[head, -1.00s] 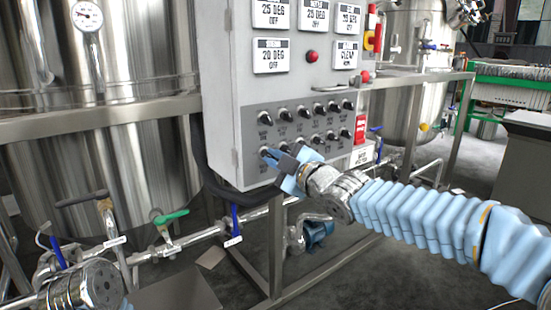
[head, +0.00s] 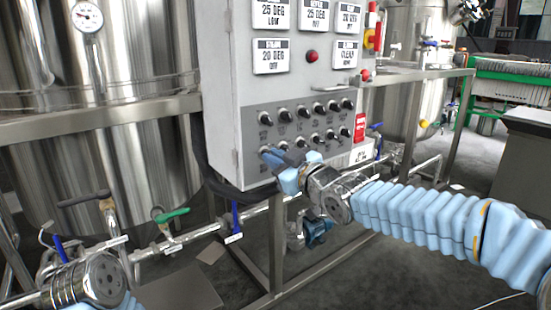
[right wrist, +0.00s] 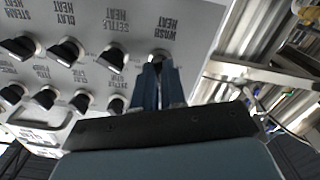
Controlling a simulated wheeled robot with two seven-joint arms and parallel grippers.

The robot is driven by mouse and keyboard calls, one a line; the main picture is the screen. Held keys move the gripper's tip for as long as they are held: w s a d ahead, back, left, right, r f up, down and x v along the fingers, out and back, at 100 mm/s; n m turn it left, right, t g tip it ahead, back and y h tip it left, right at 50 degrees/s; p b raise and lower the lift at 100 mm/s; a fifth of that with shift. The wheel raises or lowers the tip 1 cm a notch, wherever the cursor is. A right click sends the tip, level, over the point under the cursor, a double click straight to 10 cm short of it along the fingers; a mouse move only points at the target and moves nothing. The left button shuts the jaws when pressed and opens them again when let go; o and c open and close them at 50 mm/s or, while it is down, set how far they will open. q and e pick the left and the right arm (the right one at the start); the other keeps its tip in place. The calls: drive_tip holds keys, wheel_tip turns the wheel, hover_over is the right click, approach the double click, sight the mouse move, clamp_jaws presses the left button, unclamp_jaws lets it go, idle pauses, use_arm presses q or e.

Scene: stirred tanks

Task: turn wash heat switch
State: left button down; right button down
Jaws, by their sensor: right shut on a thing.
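The wash heat switch (right wrist: 158,56) is a dark knob under the upside-down label WASH HEAT in the right wrist view. It is the end knob of its row. My right gripper (right wrist: 160,68) has its two blue fingers shut on this knob. In the head view the right gripper (head: 270,153) reaches the lower left of the control panel (head: 222,100), and its fingers hide most of the knob. The upper-left display (head: 271,14) reads 25 DEG LOW. Part of my left arm shows at the lower left, but its gripper is out of view.
Several other black knobs (head: 318,108) sit close beside and above the gripper. A red switch (head: 360,127) is at the panel's right edge. Steel tanks (head: 95,150) stand behind, and pipes with a green-handled valve (head: 170,215) run below left.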

drive_tip(key=shift+f, duration=0.1)
idle(0.3)
drive_tip(key=c, duration=1.2)
unclamp_jaws()
drive_tip(key=shift+s+d, duration=0.1)
drive_tip(key=p+v, duration=0.1)
drive_tip(key=v, duration=1.2)
drive_tip(key=shift+s+d, duration=0.2)
drive_tip(key=shift+s, duration=0.05)
